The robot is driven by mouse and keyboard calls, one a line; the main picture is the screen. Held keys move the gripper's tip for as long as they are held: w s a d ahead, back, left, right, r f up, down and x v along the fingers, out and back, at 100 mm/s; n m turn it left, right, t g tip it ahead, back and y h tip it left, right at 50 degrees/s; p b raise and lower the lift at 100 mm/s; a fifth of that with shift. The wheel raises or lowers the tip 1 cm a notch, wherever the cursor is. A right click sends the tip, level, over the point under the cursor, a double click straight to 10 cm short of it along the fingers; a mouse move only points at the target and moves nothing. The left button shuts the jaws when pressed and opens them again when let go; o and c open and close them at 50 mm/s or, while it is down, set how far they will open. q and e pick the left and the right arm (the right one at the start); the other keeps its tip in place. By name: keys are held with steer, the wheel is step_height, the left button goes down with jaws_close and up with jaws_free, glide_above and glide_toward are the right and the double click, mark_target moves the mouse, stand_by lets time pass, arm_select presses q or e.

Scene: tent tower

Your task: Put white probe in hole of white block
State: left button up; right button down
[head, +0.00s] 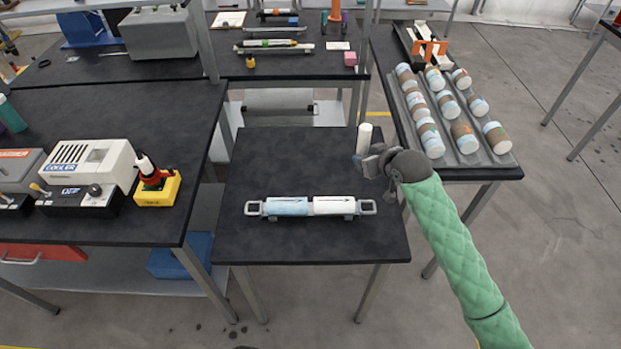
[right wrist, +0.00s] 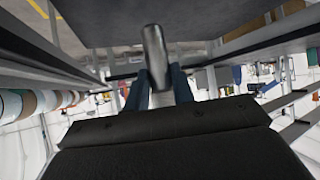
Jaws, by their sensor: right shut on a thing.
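The white probe (head: 364,137) is a small upright white cylinder at the right edge of the middle table. My right gripper (head: 368,163) is shut on its lower part and holds it above the table's right side. In the right wrist view the probe (right wrist: 154,48) looks grey and stands between the two dark fingers (right wrist: 157,90). The white block (head: 334,206) lies on the middle table, end to end with a light blue block (head: 287,206). The probe is above and to the right of the white block, apart from it. The hole cannot be made out. My left gripper is not in view.
The two blocks have a grey loop handle at each end on the dark middle table (head: 290,160), which is otherwise clear. A right table holds a rack of several jars (head: 461,133). A left table carries a cooler unit (head: 92,163) and a yellow-based tool (head: 157,187).

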steer(key=w+a+r+n+g+y, duration=0.1)
steer(key=w+r+n, duration=0.1)
steer(key=w, duration=0.2)
steer(key=p, duration=0.6)
glide_above(322, 171)
step_height(322, 171, down, 7)
step_height(322, 171, down, 3)
steer(key=shift+y+p, duration=0.3)
steer(key=shift+p, duration=0.4)
steer(key=shift+f, duration=0.45)
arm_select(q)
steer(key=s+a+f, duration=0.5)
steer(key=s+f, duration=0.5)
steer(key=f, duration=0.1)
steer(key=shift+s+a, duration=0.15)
arm_select(e)
steer(key=shift+f, duration=0.2)
steer(key=c, duration=1.2)
jaws_free()
